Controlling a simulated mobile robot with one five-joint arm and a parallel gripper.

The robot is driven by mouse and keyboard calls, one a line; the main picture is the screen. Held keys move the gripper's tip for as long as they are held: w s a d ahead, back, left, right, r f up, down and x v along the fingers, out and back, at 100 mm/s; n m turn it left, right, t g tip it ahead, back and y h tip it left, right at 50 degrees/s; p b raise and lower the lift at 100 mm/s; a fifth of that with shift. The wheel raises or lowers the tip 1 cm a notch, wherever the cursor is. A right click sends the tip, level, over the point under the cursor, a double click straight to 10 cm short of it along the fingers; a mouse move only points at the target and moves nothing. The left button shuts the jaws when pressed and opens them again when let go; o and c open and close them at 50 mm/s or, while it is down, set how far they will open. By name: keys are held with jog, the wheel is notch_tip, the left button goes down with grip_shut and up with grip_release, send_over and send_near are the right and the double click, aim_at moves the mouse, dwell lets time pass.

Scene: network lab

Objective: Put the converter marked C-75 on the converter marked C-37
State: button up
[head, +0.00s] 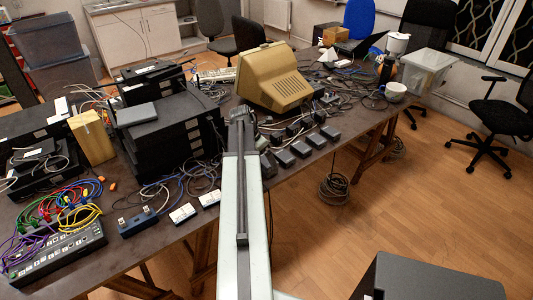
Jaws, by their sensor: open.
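My arm reaches from the bottom of the head view over the table. My gripper (240,113) is at its far end, small and dark, in front of the beige monitor. It is open, and I see nothing held in it. Several small dark boxes (300,149) that look like converters stand in rows just right of the arm. Two small white-topped boxes (182,213) (209,199) lie near the table's front edge, left of the arm. The markings are too small to read, so I cannot tell which converter is C-75 or C-37. The arm may hide part of the rows.
A beige monitor (274,78) stands behind the small boxes. Stacked black equipment (177,135) stands left of the arm. A blue-grey box (137,222) and a switch with coloured cables (58,250) are at front left. Loose cables cover much of the table.

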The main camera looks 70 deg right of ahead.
jog(key=p+v, duration=0.8)
jog(key=v, duration=0.2)
jog(key=w+a+f+m+t+y, duration=0.15)
jog(key=w+a+m, duration=0.35)
jog(key=w+a, duration=2.2)
jog(key=w+a+m+y, duration=0.2)
jog(key=a+m, duration=0.4)
jog(key=a, duration=2.9)
jog(key=shift+a+f+t, duration=0.2)
jog(key=shift+t, duration=0.25)
